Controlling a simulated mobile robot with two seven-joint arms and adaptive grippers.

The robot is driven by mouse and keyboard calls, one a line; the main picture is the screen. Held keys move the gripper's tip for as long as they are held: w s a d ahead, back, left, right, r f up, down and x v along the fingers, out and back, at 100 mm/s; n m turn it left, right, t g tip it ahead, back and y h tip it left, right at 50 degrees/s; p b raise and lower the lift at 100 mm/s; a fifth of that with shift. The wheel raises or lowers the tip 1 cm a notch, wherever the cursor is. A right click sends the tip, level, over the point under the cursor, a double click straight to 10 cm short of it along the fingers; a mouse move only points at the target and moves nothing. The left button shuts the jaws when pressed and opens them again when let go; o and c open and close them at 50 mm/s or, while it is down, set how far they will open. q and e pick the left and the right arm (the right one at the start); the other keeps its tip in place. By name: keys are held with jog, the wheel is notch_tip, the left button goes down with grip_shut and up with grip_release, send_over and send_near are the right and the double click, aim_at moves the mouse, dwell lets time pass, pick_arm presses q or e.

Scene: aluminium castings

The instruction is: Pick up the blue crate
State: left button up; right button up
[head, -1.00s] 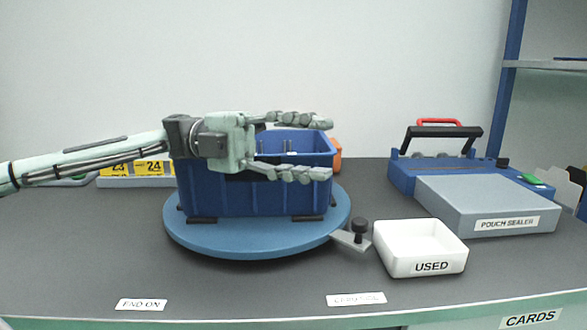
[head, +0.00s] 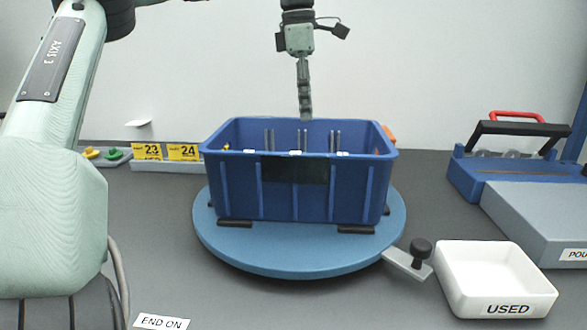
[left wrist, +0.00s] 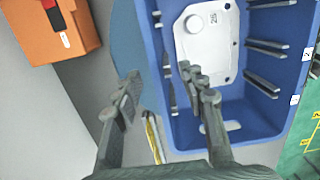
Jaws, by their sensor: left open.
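The blue crate (head: 320,203) stands upright on a round blue turntable (head: 300,262) in the head view. My left gripper (head: 305,112) points down at the crate's far wall, its fingers seen edge-on. In the left wrist view the open fingers (left wrist: 162,88) sit either side of the crate's wall, one outside and one over the inside. Whether they touch the wall I cannot tell. The crate (left wrist: 155,45) holds a pale metal casting (left wrist: 208,45) and several grey prongs. My right gripper is not in view.
A white tray marked USED (head: 490,280) and a small clamp with a black knob (head: 420,248) are close to the turntable's right. A pouch sealer (head: 540,205) stands further right. Yellow number cards (head: 168,153) are behind at left. An orange box (left wrist: 55,35) lies beyond the crate.

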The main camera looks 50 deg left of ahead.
aim_at(302, 140)
pick_arm(q)
jog(key=shift+a+f+y, duration=0.2)
jog(key=shift+a+y, duration=0.1)
jog(key=shift+s+a+f+g, duration=0.1)
jog(key=shift+f+g, duration=0.2)
jog(key=shift+f, duration=0.05)
jog(key=f, duration=0.6)
jog(key=shift+s+d+f, duration=0.25)
jog(key=shift+f, duration=0.15)
jog(key=shift+c, duration=0.4)
grip_shut()
jog(key=shift+r, duration=0.1)
